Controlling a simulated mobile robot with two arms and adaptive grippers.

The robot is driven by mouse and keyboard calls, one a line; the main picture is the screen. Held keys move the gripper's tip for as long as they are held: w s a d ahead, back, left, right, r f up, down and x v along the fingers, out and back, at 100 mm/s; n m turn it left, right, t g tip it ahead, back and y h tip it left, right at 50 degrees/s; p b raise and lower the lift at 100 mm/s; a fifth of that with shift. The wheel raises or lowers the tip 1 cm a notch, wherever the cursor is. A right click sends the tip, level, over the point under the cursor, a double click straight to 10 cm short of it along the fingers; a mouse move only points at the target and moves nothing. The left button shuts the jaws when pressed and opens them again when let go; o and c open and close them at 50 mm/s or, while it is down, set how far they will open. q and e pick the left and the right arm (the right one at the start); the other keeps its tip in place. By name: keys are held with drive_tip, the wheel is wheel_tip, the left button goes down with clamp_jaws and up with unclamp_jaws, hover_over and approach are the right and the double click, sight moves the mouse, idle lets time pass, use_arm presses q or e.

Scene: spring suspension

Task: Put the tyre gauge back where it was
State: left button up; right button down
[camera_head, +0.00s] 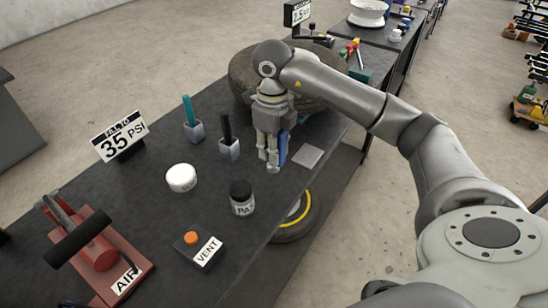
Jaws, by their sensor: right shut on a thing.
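My right gripper (272,168) points down just above or at the workbench top (150,235), in front of a tyre lying on the bench. It is shut on a slim blue object (283,150), which looks like the tyre gauge. The fingers hide most of it, and I cannot tell whether its lower end touches the bench. A flat grey square pad (306,156) lies bare just right of the gripper, near the bench edge. My left gripper is not in view.
The tyre (243,75) is behind my gripper. Two grey holders with a teal tool (189,110) and a black tool (226,128) stand left. A black jar (242,197), white tub (181,178), VENT box (198,251), red AIR pump (97,255) and 35 PSI sign (120,137) are nearer.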

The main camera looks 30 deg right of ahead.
drive_tip(key=w+f, duration=0.1)
drive_tip(key=f, duration=0.1)
drive_tip(key=w+d+f+p, duration=0.1)
drive_tip(key=f, duration=0.2)
drive_tip(key=w+d+f+p, duration=0.1)
drive_tip(key=f, duration=0.1)
drive_tip(key=shift+d+f, duration=0.15)
drive_tip(key=shift+f, duration=0.45)
drive_tip(key=shift+f, duration=0.15)
drive_tip(key=c, duration=1.2)
unclamp_jaws()
